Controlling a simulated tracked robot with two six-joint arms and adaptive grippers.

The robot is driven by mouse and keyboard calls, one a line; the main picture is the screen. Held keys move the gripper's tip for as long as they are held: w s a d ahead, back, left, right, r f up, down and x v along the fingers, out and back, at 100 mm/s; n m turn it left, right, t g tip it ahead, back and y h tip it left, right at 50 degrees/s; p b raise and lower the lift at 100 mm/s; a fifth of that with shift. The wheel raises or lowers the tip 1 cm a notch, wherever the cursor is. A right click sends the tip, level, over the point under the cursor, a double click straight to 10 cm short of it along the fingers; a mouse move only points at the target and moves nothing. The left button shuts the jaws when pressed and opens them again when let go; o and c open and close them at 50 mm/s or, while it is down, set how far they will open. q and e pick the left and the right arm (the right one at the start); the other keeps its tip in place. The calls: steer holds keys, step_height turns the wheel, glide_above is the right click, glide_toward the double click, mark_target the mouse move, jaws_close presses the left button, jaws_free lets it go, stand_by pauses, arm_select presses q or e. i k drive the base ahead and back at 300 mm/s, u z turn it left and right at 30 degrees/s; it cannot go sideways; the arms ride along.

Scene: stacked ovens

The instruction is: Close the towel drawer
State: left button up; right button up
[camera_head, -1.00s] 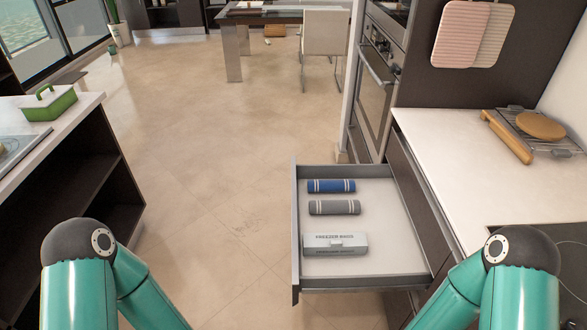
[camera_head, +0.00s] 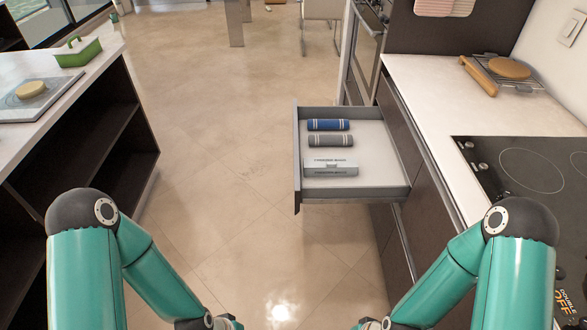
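The towel drawer (camera_head: 376,191) stands pulled out from the dark cabinet on the right, under the white counter. Inside it lie a rolled blue towel (camera_head: 329,125), a rolled grey towel (camera_head: 331,141) and a grey freezer bags box (camera_head: 331,168). The drawer front (camera_head: 297,160) faces left, toward the aisle. My two teal arms come in from the lower left and lower right, and both reach down past the bottom edge. Neither gripper shows in the head view. Nothing of mine touches the drawer.
The right counter (camera_head: 420,95) holds a rolling pin (camera_head: 478,75), a rack with a round board (camera_head: 508,68) and a black cooktop (camera_head: 535,175). A left counter (camera_head: 95,60) with open shelves flanks the aisle. The floor (camera_head: 220,150) between is clear.

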mark_target(382, 177)
steer(key=k, duration=0.85)
steer(key=z, duration=0.9)
steer(key=i, duration=0.1)
steer(key=u, duration=2.45)
steer(key=i, duration=1.15)
steer(key=u, duration=1.05)
steer(key=i, duration=0.2)
steer(key=z, duration=3.05)
steer(key=i, duration=1)
